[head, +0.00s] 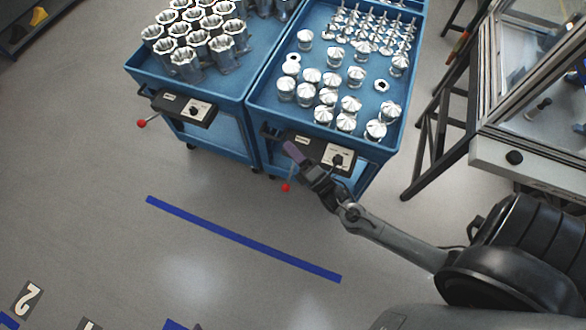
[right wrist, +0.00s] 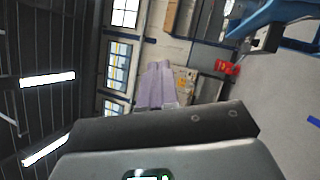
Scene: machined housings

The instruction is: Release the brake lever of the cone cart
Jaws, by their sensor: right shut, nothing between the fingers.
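The cone cart (head: 255,95) is the right one of two blue carts in the head view, loaded with shiny cone-topped parts. A black control box (head: 318,152) sits on its near end. Its brake lever ends in a red knob (head: 286,187), hanging below and left of the box. In the right wrist view the purple fingers (right wrist: 156,86) lie together. My left gripper is not in view.
A second blue cart (head: 135,65) with hollow housings stands close on the left; its lever has a red knob (head: 141,123). A glazed machine on a frame (head: 520,150) stands right. The floor in front is clear, with a blue tape line (head: 240,238).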

